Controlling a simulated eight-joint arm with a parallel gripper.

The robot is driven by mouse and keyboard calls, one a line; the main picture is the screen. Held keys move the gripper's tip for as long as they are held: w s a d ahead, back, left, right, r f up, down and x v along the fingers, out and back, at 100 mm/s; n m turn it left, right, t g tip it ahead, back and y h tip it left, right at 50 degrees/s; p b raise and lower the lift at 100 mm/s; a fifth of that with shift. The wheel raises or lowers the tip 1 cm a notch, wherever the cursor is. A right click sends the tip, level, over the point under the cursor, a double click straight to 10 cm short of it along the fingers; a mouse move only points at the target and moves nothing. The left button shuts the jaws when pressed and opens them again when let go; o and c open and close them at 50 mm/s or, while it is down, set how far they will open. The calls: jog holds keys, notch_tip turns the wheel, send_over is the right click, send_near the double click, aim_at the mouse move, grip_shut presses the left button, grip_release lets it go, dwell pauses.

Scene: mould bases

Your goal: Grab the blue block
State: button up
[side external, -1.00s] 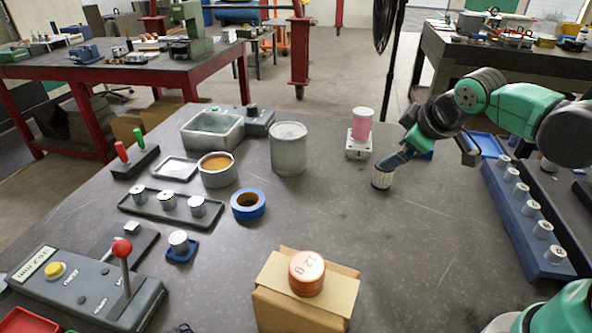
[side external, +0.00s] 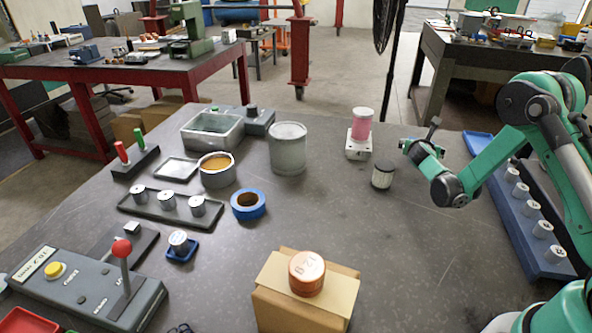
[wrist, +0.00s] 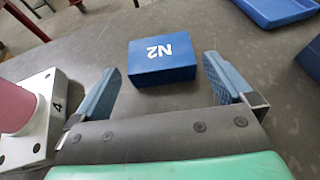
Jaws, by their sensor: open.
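The blue block (wrist: 162,68), marked N2 in white, lies on the dark table in the wrist view. My gripper (wrist: 161,62) is open, with one blue finger to the left of the block and the other to its right. A gap shows between each finger and the block, and the jaws are empty. I cannot tell how far the fingertips are above the table. In the side external view my gripper (side external: 424,149) is at the table's far right part, and it hides the block there.
A pink cylinder (side external: 361,122) on a white base marked 4 (side external: 357,149) stands left of my gripper. A dark ribbed cylinder (side external: 382,176) with a pale top stands nearer. A blue tray (side external: 478,143) and a blue rack (side external: 522,222) of metal cylinders lie to the right.

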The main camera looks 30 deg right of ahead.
jog(key=shift+x, duration=2.65)
jog(key=c, duration=1.2)
jog(key=shift+r, duration=0.1)
